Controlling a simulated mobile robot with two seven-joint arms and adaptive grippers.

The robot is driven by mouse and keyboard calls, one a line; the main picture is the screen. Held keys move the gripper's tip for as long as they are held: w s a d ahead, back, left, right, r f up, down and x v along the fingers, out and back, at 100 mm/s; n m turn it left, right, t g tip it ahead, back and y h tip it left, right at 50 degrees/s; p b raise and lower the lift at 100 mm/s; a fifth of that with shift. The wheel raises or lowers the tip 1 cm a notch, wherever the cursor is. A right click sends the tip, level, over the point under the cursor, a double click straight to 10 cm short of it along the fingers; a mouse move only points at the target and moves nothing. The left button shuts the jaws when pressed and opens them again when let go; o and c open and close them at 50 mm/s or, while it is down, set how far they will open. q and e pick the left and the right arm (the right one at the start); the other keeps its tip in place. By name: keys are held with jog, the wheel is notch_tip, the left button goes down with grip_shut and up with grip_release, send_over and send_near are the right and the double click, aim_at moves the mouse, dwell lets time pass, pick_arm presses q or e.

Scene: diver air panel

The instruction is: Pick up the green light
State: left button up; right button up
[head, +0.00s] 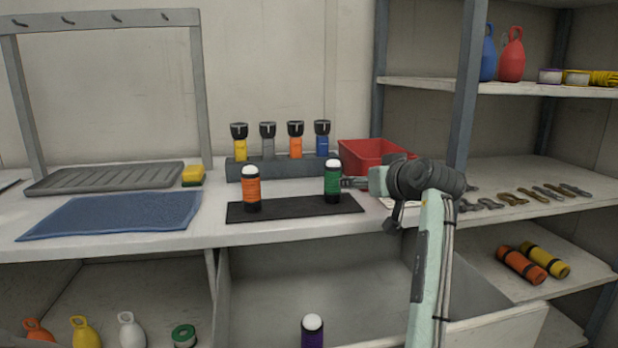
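The green light (332,183), a small cylinder with a white dome top and black base, stands upright on a black mat (290,211) on the bench. My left gripper is out of view.
An orange light (252,190) stands on the mat's left part. Behind are a rack (240,170) of several torches and a red bin (370,152). A blue cloth (110,216) lies left. An open drawer (285,285) below holds a purple light (312,335).

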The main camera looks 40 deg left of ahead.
aim_at(337, 187)
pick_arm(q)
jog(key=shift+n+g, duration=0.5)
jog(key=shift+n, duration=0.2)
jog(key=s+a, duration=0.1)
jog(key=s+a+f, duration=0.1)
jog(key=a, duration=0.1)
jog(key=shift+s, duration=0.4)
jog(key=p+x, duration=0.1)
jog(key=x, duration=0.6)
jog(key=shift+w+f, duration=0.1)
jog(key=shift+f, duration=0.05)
pick_arm(e)
jog(key=shift+g, duration=0.3)
jog(key=s+f, duration=0.2)
jog(key=s, duration=0.1)
jog(key=shift+s+a+f, duration=0.2)
jog(key=shift+s+f, duration=0.05)
jog(key=shift+f, duration=0.15)
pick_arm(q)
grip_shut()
pick_arm(e)
jog(key=shift+r, duration=0.1)
